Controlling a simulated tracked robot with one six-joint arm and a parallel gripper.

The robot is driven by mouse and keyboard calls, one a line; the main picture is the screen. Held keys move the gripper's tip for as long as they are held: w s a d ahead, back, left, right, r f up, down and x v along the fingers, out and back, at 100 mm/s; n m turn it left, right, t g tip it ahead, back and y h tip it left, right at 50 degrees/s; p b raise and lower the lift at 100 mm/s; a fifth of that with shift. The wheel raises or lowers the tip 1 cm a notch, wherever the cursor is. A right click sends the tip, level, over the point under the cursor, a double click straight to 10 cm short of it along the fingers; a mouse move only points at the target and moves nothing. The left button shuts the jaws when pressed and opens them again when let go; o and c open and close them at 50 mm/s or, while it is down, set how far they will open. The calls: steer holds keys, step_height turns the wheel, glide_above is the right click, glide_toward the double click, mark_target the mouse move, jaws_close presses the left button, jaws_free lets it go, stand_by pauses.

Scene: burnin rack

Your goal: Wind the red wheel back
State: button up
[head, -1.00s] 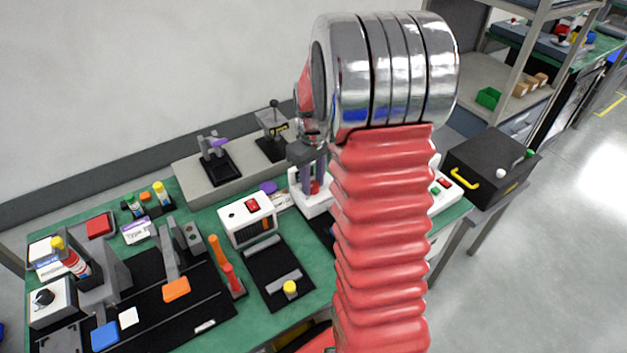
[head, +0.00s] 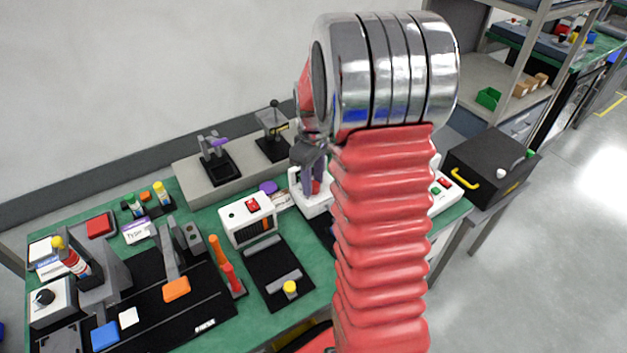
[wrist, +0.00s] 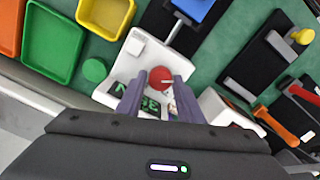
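The red wheel (wrist: 160,77) is a round red disc with a pale mark, on a white device (wrist: 131,66) with a green-lit display (wrist: 150,105). In the wrist view, my gripper (wrist: 157,84) has its two purple-grey fingers apart, one on each side of the wheel. I cannot tell whether they touch it. In the head view, my gripper (head: 312,178) points down at the white device (head: 313,204), and my arm hides much of that area. A bit of red shows between the fingers there.
A white box with a red switch (head: 248,219) stands left of the device. Green (wrist: 52,45) and yellow (wrist: 106,14) bins lie near it in the wrist view. A black box with a yellow handle (head: 492,167) stands at the right. A grey shelf (head: 190,185) runs behind.

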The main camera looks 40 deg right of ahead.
mark_target(313, 184)
steer(key=shift+o, duration=0.2)
step_height(313, 184, up, 14)
steer(key=shift+f, duration=0.15)
stand_by(0.5)
stand_by(0.6)
steer(key=s+a+r+m+t, duration=0.2)
steer(key=s+a, duration=0.7)
steer(key=a, duration=0.2)
steer(key=s+a+r+m+t, duration=0.1)
steer(key=s+a+m+t, duration=0.1)
steer(key=s+a, duration=0.6)
steer(key=a+t, duration=0.1)
steer(key=a, duration=0.2)
steer(key=shift+s+a+r+t, duration=0.25)
steer(key=shift+s+r+t, duration=0.05)
steer(key=shift+s+r, duration=0.1)
